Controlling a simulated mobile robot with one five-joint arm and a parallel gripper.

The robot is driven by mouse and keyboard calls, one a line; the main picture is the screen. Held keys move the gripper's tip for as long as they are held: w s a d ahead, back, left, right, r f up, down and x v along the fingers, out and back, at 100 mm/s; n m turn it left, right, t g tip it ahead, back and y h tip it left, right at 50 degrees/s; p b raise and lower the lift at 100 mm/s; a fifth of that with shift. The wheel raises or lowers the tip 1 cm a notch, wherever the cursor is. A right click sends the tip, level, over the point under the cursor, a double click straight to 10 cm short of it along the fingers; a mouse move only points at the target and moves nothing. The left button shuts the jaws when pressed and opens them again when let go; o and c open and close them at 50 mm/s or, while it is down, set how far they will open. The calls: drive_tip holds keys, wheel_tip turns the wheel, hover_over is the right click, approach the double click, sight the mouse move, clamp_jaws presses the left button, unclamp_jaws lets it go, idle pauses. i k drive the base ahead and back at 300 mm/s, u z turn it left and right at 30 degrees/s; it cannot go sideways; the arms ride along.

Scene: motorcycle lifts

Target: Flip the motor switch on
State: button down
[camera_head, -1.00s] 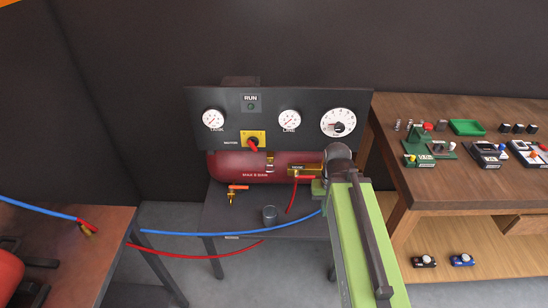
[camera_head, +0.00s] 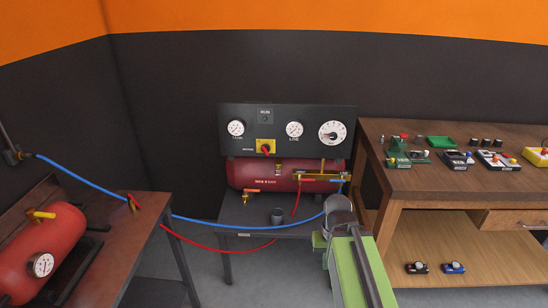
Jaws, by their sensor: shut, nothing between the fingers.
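The motor switch (camera_head: 266,147) is a red rotary handle on a yellow plate. It is at the lower middle of a black panel (camera_head: 247,120), above a red air tank (camera_head: 243,174). A small label sits left of the plate, too small to read surely. The handle looks tilted, but its exact setting is hard to tell. The RUN lamp (camera_head: 265,118) above it looks dark. My green arm reaches in from the bottom, right of the switch and well apart from it. My gripper's fingers do not show; the arm's end joint hides what lies beyond.
Gauges and a dial (camera_head: 332,132) flank the switch. A blue hose (camera_head: 200,218) and red hose cross to the left bench with another red tank (camera_head: 35,255). A wooden workbench (camera_head: 400,178) stands at right.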

sight(265, 148)
drive_tip(key=u, duration=1.3)
drive_tip(key=i, duration=1)
drive_tip(key=z, duration=0.1)
